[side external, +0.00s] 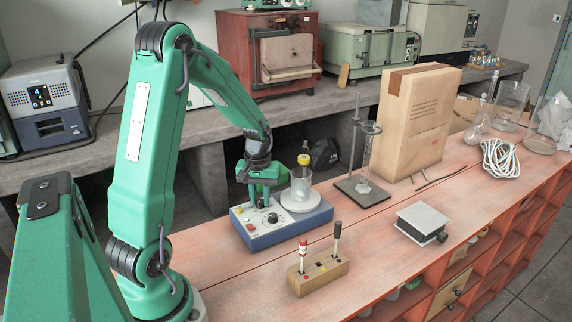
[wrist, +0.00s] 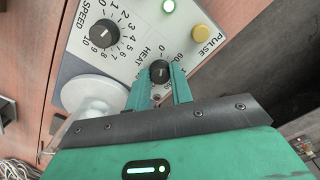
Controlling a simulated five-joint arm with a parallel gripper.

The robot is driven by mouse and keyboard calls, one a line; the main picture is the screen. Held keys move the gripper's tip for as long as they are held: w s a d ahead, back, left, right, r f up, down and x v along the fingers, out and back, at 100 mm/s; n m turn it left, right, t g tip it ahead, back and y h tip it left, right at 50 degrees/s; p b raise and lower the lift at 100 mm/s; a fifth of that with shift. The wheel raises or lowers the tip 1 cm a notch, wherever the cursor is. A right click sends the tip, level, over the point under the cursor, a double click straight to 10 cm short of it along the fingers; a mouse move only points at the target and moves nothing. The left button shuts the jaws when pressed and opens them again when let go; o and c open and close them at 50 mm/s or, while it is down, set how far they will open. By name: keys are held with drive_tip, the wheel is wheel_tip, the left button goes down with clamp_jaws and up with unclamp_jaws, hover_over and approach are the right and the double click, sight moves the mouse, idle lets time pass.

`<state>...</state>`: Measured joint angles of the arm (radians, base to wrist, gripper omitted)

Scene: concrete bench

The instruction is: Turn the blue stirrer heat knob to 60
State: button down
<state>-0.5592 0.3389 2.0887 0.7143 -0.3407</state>
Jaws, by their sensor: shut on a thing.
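The blue stirrer (side external: 290,233) stands on the bench with a light control panel (wrist: 130,58) on it. The black heat knob (wrist: 160,72) sits on the panel beside the HEAT label in the wrist view. My gripper (wrist: 163,84) is shut on the heat knob, with a green finger on each side of it. The knob's pointer is too small to read with certainty. A 60 mark shows just past the knob. In the side view my gripper (side external: 259,196) reaches down over the panel, and its fingers hide the heat knob.
The larger black speed knob (wrist: 103,33) and yellow pulse button (wrist: 201,33) are close by on the panel. A glass beaker (side external: 301,187) stands on the stirrer's round plate. A wooden block (side external: 318,277) with upright tools stands in front.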

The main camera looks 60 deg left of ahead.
sight(260, 200)
drive_tip(key=m, duration=0.4)
drive_tip(key=shift+m, duration=0.3)
drive_tip(key=shift+r+m, duration=0.1)
drive_tip(key=shift+m, duration=2.1)
drive_tip(key=c, duration=1.2)
unclamp_jaws()
drive_tip(key=shift+c, duration=0.2)
drive_tip(key=shift+r, duration=3.85)
drive_tip(key=shift+r, duration=0.1)
